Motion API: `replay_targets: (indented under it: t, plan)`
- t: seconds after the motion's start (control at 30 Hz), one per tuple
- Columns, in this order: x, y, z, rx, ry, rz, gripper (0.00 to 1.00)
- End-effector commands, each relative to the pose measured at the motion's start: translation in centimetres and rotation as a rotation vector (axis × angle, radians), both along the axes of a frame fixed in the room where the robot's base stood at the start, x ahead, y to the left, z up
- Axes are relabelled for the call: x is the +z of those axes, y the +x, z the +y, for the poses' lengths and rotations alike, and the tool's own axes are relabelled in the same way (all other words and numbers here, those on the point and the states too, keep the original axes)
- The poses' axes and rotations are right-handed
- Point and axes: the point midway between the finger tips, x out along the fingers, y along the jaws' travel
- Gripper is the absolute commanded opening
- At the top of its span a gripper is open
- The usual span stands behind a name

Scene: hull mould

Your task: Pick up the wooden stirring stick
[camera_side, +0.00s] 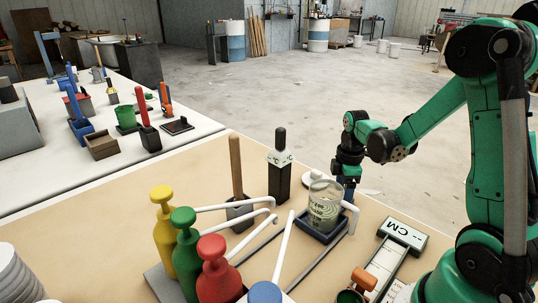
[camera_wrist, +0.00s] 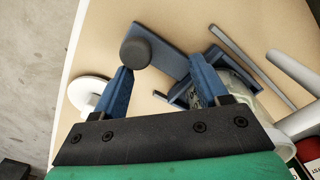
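The wooden stirring stick (camera_side: 235,165) is a brown rod standing upright, its foot in a dark grey holder (camera_side: 238,213) near the middle of the table. I cannot make it out in the wrist view. My gripper (camera_side: 347,192) points down to the right of the stick, well apart from it, behind the clear cup. In the wrist view my gripper (camera_wrist: 160,72) is open, its two blue fingers apart with nothing held. A blue plate (camera_wrist: 162,45) and a dark round knob (camera_wrist: 135,53) show just beyond the fingertips.
The clear cup (camera_side: 324,203) stands in a blue tray (camera_side: 318,231) beside my gripper. A black block (camera_side: 279,180) stands between stick and cup. Yellow, green and red pump bottles (camera_side: 217,270) with long white spouts crowd the front. A white disc (camera_wrist: 90,92) lies by one finger.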

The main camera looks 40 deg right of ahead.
Motion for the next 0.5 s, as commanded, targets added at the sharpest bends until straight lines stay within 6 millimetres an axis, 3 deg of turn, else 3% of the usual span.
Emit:
replay_targets:
  t: [0.5]
  plan:
    - [0.53,-0.03,0.00,-0.001,0.000,0.001,0.61]
